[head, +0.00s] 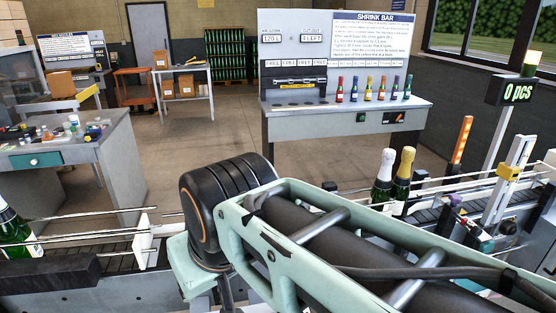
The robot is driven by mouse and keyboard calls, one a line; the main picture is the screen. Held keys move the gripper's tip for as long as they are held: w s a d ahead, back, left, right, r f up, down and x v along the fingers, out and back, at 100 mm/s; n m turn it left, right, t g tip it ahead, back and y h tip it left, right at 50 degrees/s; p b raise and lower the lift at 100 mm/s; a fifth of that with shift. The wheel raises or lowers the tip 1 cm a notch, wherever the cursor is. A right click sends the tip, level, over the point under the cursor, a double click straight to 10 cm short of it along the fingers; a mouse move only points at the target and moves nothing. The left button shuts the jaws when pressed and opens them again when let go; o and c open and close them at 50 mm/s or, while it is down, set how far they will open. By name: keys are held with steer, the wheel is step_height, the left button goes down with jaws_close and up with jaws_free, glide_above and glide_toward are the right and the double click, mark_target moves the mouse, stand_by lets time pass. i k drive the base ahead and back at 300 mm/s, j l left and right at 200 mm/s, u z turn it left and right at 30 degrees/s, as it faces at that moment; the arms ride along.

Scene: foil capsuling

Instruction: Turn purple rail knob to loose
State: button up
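A small purple knob (456,200) shows beside the conveyor rails on the right. It is tiny here, so I cannot tell whether it is tight or loose. A yellow knob or block (508,172) sits on a pale upright to its right. My large pale-green arm fills the lower middle and right, in front of part of the conveyor. My gripper is not in view, so its relation to the purple knob cannot be seen.
Two foil-topped bottles (402,178) stand on the conveyor left of the knob. Another bottle (14,232) is at the far left. The conveyor's guide rails (75,216) run across. A shrink bar bench (345,112) with several small bottles stands behind, with open floor before it.

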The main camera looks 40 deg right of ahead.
mark_target(454, 199)
steer(key=z, duration=2.9)
steer(key=i+l, duration=0.35)
steer(key=i+l+u, duration=0.1)
steer(key=i+l, duration=0.25)
steer(key=l, duration=0.15)
steer(key=k+l+z, duration=0.1)
steer(key=z, duration=0.25)
steer(key=k+l+z, duration=0.1)
steer(key=z, duration=0.25)
steer(key=j+u, duration=0.25)
steer(key=u, duration=0.2)
steer(key=i+u, duration=0.25)
steer(key=k+l, duration=0.05)
